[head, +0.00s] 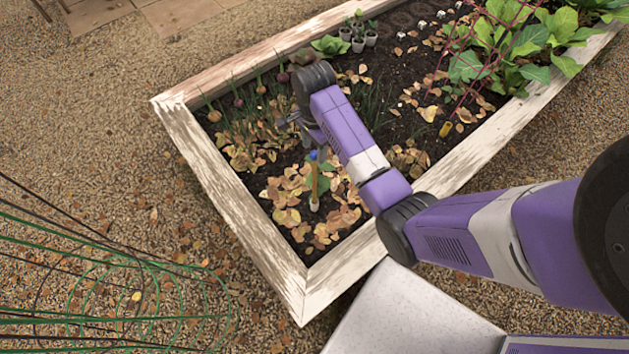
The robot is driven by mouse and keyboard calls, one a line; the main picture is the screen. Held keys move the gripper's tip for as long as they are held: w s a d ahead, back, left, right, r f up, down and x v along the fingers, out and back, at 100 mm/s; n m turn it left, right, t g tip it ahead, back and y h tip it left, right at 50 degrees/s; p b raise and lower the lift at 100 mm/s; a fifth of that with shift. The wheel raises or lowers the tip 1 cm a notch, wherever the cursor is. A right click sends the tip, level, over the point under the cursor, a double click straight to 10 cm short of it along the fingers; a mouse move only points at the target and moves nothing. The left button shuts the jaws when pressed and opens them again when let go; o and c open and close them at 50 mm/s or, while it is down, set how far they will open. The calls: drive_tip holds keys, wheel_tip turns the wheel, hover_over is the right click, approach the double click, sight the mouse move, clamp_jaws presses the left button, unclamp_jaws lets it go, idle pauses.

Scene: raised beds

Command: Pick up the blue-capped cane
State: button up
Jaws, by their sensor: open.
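The blue-capped cane (314,180) stands in the near left corner of the raised bed, with leaf litter around its pale foot. Its blue cap (314,155) is at the upper end. My gripper (309,140) is just above the cap in the picture and is open. The fingers are small and partly hidden by my own wrist, so I cannot tell whether they touch the cap or stand around it.
The wooden bed frame (225,190) encloses the soil. Onions (283,77) grow at the left, small pots (358,43) stand farther back, and leafy plants (490,50) grow at the right. Green wire hoops (150,300) lie on the gravel at lower left.

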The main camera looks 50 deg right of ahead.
sight(315, 161)
wheel_tip(315, 161, down, 8)
drive_tip(key=shift+d+r, duration=0.1)
drive_tip(key=shift+r, duration=0.15)
drive_tip(key=shift+c, duration=0.4)
clamp_jaws()
